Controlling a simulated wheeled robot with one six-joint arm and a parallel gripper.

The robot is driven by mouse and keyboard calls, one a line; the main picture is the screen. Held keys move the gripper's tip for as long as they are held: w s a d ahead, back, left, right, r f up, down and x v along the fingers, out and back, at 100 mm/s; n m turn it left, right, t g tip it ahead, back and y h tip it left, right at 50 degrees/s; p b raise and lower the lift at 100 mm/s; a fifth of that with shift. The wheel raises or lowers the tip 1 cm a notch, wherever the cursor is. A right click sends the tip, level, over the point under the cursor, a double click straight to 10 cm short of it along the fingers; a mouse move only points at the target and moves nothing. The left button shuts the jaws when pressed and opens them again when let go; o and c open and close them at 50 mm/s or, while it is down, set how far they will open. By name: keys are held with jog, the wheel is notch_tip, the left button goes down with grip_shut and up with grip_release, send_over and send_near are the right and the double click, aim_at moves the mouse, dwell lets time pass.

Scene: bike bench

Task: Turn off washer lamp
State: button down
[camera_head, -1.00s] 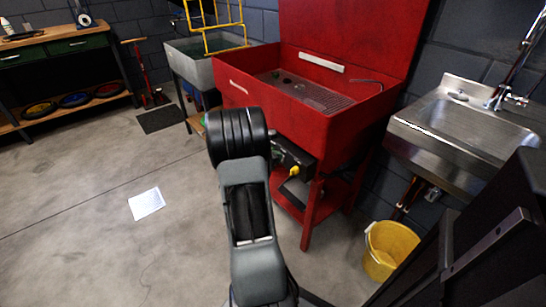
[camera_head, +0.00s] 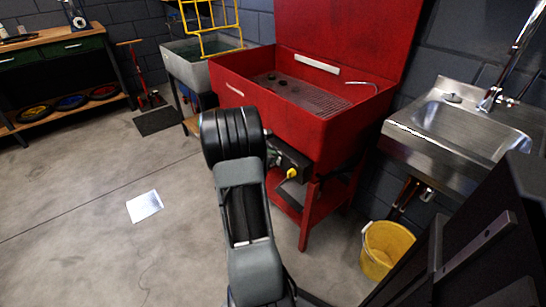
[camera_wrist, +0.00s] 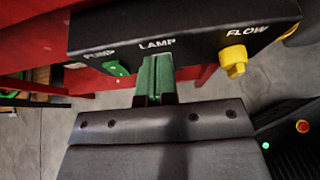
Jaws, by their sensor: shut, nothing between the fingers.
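The red parts washer (camera_head: 270,120) stands in the middle of the head view with its lid up. Its dark control box (camera_head: 290,159) is on the front, partly hidden by my arm. In the wrist view the box (camera_wrist: 200,28) carries the labels PUMP, LAMP and FLOW. A green switch (camera_wrist: 117,68) is under PUMP and a yellow knob (camera_wrist: 233,60) under FLOW. My gripper (camera_wrist: 156,62) is shut and empty, with its green-looking fingertips just below the LAMP label. They hide the lamp switch; I cannot tell whether they touch it.
A steel sink (camera_head: 455,125) is right of the washer, with a yellow bucket (camera_head: 386,248) below. A grey basin (camera_head: 190,68) stands behind left. A white sheet (camera_head: 144,206) lies on the floor. The floor at left is mostly clear.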

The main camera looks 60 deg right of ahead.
jog(key=p+v, duration=0.3)
jog(key=v, duration=1)
jog(key=shift+r+p, duration=0.35)
jog(key=shift+r, duration=0.1)
jog(key=shift+s+d, duration=0.1)
